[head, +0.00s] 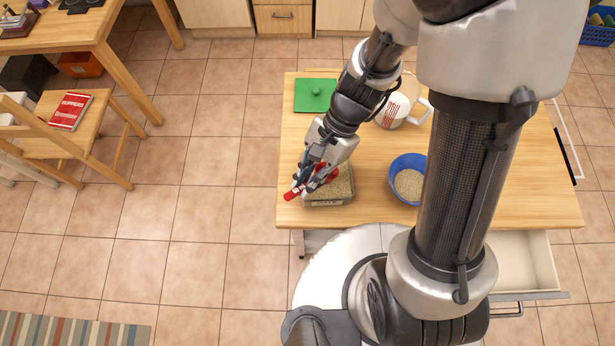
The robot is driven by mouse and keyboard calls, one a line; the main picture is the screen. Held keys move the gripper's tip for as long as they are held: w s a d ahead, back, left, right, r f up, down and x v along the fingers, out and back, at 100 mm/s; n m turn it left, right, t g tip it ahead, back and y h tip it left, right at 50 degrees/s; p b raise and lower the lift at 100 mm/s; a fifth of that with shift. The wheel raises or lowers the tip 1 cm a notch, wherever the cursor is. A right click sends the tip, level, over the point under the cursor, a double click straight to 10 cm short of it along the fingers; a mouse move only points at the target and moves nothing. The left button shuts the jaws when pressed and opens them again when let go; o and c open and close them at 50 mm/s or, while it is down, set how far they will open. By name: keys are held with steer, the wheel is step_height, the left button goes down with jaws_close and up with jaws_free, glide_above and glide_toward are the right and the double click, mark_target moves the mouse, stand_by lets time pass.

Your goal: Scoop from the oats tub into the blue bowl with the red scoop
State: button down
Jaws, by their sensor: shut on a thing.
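The oats tub (333,198) is a clear rectangular container of tan oats at the front left of the wooden table. My gripper (311,177) is over the tub's left part and shut on the red scoop (295,194). A red end of the scoop sticks out to the left past the tub's edge. The gripper hides part of the scoop, and I cannot tell whether its bowl is in the oats. The blue bowl (399,165) stands to the right of the tub with tan oats in it. My arm column covers its right side.
A green board or lid (314,95) lies at the table's back left. A white measuring jug (391,110) with red markings stands behind the bowl. An open drawer (525,262) juts out at the table's front right. Bare tabletop (370,190) lies between tub and bowl.

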mark_target(302, 187)
steer(key=f+b, duration=0.3)
steer(key=f, duration=0.1)
steer(key=shift+w+d, duration=0.4)
steer(key=shift+d+f+b, duration=0.35)
steer(key=shift+f+b, duration=0.25)
steer(key=shift+f, duration=0.1)
steer(key=shift+a+r+p, duration=0.2)
steer(key=shift+r+p, duration=0.8)
steer(key=shift+w+d+r+p, duration=0.1)
steer(key=shift+w+r+p, duration=0.1)
steer(key=shift+r+p, duration=0.2)
step_height(302, 187, up, 5)
steer(key=p, duration=0.4)
steer(key=shift+s+f, duration=0.1)
steer(key=shift+s+a+r+t+h+p, duration=0.6)
steer(key=shift+h+p, duration=0.3)
steer(key=shift+p, duration=0.3)
steer(key=shift+s+a+r+t+h+p, duration=0.25)
steer(key=shift+t+h+p, duration=0.3)
steer(key=shift+p, duration=0.55)
steer(key=shift+s+a+t+h+p, duration=0.1)
steer(key=shift+a+t+h+p, duration=0.2)
steer(key=shift+p, duration=0.85)
